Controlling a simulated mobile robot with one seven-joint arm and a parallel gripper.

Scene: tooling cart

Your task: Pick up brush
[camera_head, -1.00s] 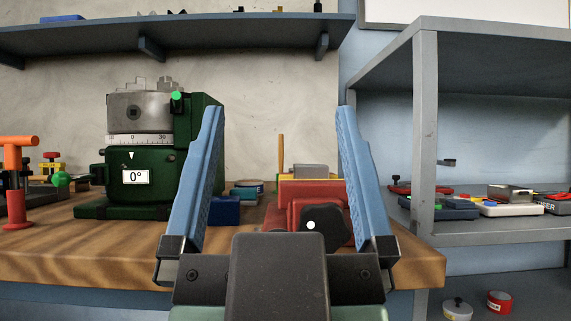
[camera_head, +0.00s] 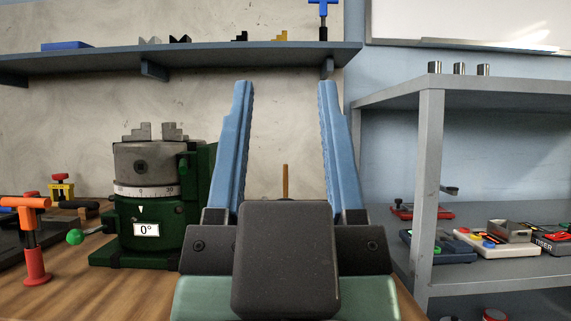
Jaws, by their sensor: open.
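My gripper (camera_head: 285,88) is open, its two blue fingers pointing up and away with an empty gap between the tips. A thin upright wooden handle (camera_head: 285,181) shows low between the fingers, just above my dark gripper body. It looks like the handle of the brush. Its lower part and any bristles are hidden behind my gripper. I cannot tell how far beyond the fingers it stands, and no contact shows.
A green rotary fixture (camera_head: 150,215) stands on the wooden bench left of my gripper. An orange-handled clamp (camera_head: 35,245) is further left. A grey shelf unit (camera_head: 430,185) with devices stands at right. A wall shelf (camera_head: 190,60) runs above.

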